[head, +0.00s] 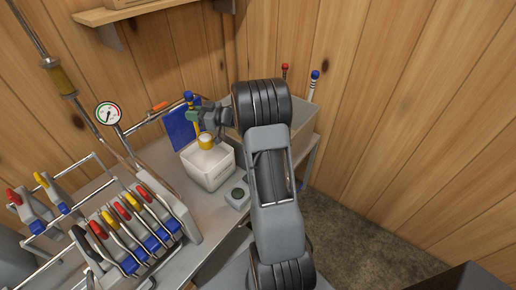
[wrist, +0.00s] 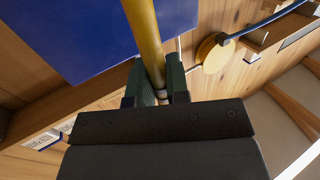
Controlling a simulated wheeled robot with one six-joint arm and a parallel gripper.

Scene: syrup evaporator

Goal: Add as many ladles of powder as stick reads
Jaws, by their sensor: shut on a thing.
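My gripper (head: 194,115) is shut on the yellow handle of a ladle (head: 190,103). In the wrist view the dark green fingers (wrist: 159,84) close around that yellow handle (wrist: 144,35). The ladle's yellow cup (head: 206,141) is over the open top of a white tub (head: 208,172) with white powder in it. I cannot tell whether the cup touches the powder or holds any. A stick with a blue and white banded top (head: 314,77) stands in the bin behind my arm. Its reading is too small to tell, and its lower part is hidden.
A red-topped rod (head: 285,71) stands beside the stick in a grey bin (head: 303,113). A blue panel (head: 182,128) is behind the tub. A small box with a green button (head: 237,194) sits in front of it. Coloured levers (head: 130,222) and a dial gauge (head: 108,113) crowd the left.

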